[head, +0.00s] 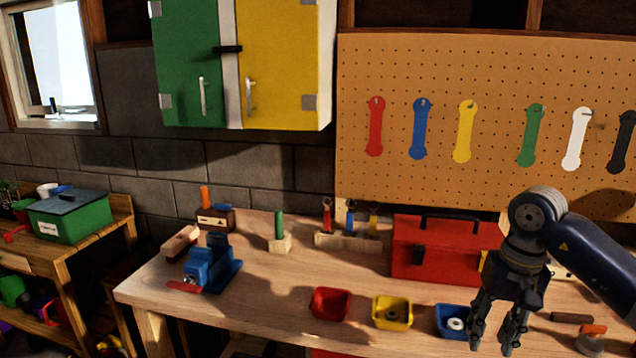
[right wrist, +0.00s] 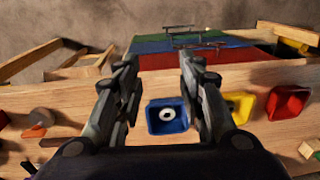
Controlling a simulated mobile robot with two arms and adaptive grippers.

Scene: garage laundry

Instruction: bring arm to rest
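My right gripper (head: 492,335) hangs fingers down over the front right part of the workbench (head: 270,290), beside the blue bin (head: 452,320). In the right wrist view the gripper (right wrist: 160,85) has its two fingers apart with nothing between them. The blue bin (right wrist: 167,117), with a white ring (right wrist: 168,113) in it, shows below and beyond the fingers. My left gripper is in neither view.
A yellow bin (head: 392,312) and a red bin (head: 330,303) stand left of the blue one. A red toolbox (head: 445,248) stands behind the bins. A blue vise (head: 210,268) is at the left end. Wooden bench between vise and red bin is clear.

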